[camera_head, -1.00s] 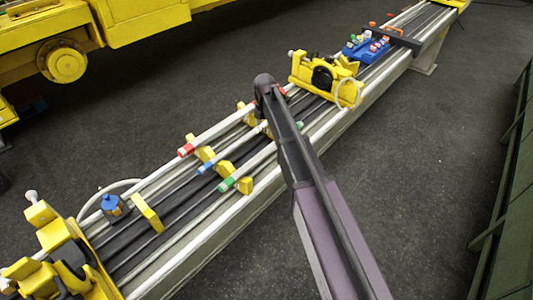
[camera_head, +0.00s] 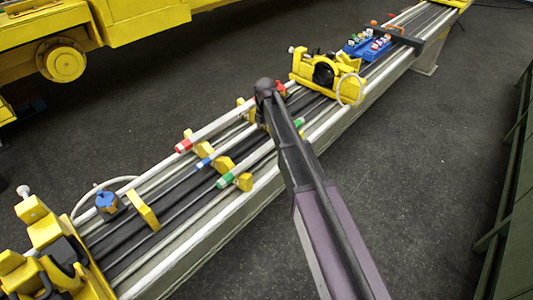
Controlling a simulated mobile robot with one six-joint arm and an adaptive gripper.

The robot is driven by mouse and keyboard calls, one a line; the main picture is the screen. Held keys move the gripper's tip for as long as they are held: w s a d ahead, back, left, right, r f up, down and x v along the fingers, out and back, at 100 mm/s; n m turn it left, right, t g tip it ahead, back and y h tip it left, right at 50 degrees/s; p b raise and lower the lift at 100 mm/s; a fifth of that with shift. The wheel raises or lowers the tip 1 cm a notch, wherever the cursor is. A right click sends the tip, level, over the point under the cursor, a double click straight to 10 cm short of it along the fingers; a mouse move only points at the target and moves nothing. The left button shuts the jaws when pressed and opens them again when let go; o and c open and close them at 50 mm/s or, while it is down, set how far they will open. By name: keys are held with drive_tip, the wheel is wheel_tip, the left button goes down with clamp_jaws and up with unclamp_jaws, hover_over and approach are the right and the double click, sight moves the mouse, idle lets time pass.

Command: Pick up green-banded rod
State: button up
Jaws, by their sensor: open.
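The green-banded rod (camera_head: 260,155) is a pale grey rod with a green band near its lower left end. It lies along the near side of the rail bench, resting on a yellow holder. My dark arm crosses over it and hides part of its length. The end of my arm is above the bench near the rods' far part. My gripper is hidden behind my own arm, so its jaws cannot be made out.
A yellow machine unit (camera_head: 325,72) and a blue tray (camera_head: 368,48) of small parts stand farther along the bench. Yellow machinery (camera_head: 60,265) fills the lower left end.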

sight(266, 146)
drive_tip(key=shift+f+b, duration=1.65)
drive_tip(key=shift+f, duration=0.3)
drive_tip(key=shift+f, duration=0.1)
drive_tip(key=shift+s+d+f+b, duration=0.1)
drive_tip(key=shift+f+b, duration=2.4)
drive_tip(key=shift+b, duration=0.1)
clamp_jaws()
